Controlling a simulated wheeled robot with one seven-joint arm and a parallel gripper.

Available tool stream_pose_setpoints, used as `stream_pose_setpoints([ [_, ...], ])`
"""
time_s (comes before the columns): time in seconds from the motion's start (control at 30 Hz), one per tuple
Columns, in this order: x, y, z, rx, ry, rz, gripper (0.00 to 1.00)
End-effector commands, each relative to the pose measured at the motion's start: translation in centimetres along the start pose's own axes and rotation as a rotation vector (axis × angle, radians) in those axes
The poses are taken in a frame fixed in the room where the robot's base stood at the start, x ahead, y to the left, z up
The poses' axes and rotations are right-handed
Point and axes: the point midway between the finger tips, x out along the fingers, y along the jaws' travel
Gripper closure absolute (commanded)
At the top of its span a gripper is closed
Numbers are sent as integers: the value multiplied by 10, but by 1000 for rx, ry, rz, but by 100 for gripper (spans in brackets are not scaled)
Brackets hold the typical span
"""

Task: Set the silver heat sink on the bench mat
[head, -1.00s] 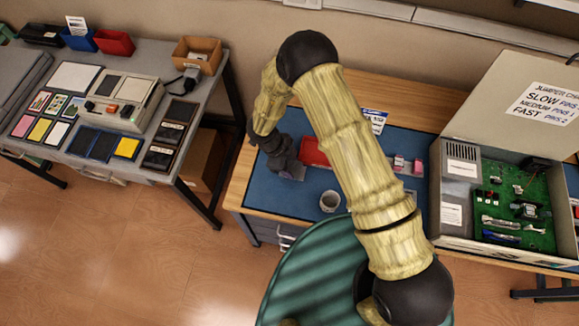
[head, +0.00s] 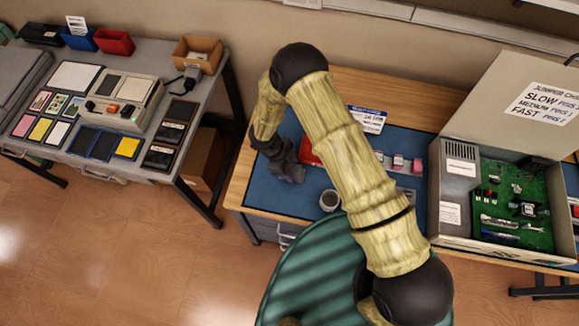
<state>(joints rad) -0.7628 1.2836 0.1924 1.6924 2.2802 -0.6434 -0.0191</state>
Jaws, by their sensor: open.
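The blue bench mat (head: 268,194) covers much of the wooden bench top. My gripper (head: 293,175) is low over its left part, beside a red tray (head: 309,152), pointing down. The jaws are open, but their fingers are small and dark in this view. I cannot clearly make out the silver heat sink; anything right at the fingertips is too small to tell. A flat grey piece (head: 406,196) lies on the mat to the right of my arm, partly hidden by it; I cannot tell what it is.
An open case (head: 453,215) with a green board (head: 510,195) fills the right. A green ribbed stool (head: 310,275) stands in front.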

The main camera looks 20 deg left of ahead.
Motion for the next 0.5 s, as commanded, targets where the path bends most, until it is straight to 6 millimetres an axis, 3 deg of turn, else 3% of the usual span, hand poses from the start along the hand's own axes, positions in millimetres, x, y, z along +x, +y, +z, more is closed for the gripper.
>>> stream_pose_setpoints([
  [0.27, -25, 0, 2, -2, -3, -3, 44],
  [0.5, -71, 0, 2, -2, -4, -4, 44],
])
